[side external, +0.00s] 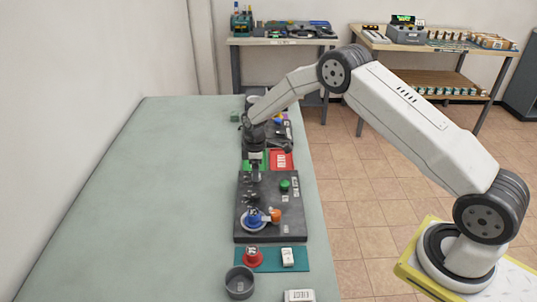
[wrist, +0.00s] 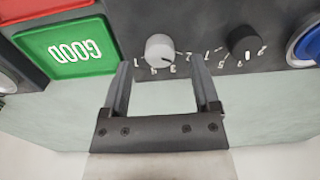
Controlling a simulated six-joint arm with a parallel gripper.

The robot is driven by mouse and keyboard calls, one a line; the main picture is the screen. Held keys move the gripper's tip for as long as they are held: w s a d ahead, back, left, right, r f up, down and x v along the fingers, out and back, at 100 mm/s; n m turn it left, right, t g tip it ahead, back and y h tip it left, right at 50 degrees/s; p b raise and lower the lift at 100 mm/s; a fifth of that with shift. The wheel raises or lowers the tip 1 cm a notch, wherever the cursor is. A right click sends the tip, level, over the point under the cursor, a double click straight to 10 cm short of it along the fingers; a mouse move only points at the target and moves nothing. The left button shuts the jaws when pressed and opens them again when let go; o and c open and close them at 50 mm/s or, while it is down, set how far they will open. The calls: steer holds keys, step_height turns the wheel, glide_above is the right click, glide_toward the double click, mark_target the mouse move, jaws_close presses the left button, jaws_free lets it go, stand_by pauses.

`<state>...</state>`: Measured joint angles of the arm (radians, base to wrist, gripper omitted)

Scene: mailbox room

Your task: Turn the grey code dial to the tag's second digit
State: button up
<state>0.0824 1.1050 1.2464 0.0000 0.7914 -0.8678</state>
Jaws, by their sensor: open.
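The grey code dial (wrist: 159,48) is a round light-grey knob on the dark panel (side external: 285,228), with white digits around its lower edge in the wrist view. A small dark mark shows on its face near the 4 and 3. My gripper (wrist: 160,66) is open and empty, its two fingers either side of the dial, with their tips just short of it in the picture. I cannot tell whether they touch it. In the side view my gripper (side external: 256,176) is low over the panel. I cannot make out a readable tag digit.
A black dial (wrist: 244,41) sits right of the grey one, with a blue part (wrist: 308,46) beyond. A green GOOD tile (wrist: 68,48) is left. A teal mat (side external: 270,266) and grey cup (side external: 239,282) lie nearer. The table's left side is clear.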

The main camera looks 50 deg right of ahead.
steer(key=shift+f, duration=1.15)
jaws_close()
